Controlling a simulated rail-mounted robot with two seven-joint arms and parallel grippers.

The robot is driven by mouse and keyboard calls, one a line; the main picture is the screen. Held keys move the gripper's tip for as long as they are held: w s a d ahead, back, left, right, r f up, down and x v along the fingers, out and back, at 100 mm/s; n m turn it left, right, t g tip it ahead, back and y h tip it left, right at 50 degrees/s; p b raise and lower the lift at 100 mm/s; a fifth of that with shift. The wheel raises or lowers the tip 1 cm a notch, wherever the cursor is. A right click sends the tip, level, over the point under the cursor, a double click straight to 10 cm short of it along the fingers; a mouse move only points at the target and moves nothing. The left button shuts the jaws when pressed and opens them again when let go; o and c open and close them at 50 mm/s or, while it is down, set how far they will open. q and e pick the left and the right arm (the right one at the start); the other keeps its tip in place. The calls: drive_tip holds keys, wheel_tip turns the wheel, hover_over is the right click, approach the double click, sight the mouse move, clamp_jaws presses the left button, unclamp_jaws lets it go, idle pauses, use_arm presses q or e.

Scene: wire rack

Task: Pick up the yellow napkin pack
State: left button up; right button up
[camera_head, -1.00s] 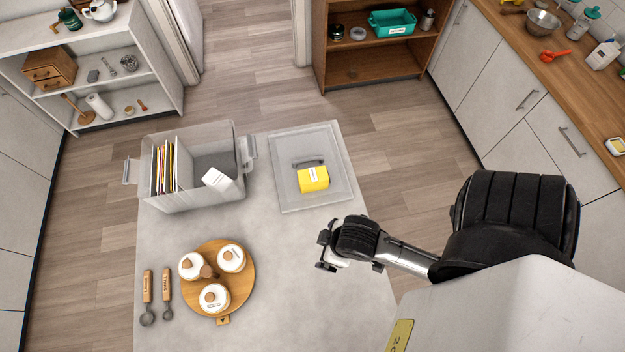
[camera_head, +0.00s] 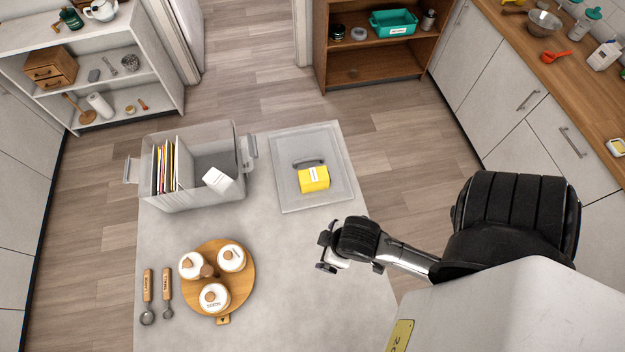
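The yellow napkin pack (camera_head: 314,180) with a white label lies on a flat translucent lid (camera_head: 285,203) on the table, in front of the lid's dark handle. My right gripper (camera_head: 324,253) is over the table, in front of the pack and apart from it. Nothing shows in it, and its fingers are too small and angled to tell their opening. My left gripper is out of view.
A clear bin (camera_head: 195,200) with upright folders and a white packet stands left of the lid. A round wooden tray (camera_head: 243,290) with white jars and two measuring spoons (camera_head: 147,290) are at front left. Bare table (camera_head: 290,310) lies right of the tray.

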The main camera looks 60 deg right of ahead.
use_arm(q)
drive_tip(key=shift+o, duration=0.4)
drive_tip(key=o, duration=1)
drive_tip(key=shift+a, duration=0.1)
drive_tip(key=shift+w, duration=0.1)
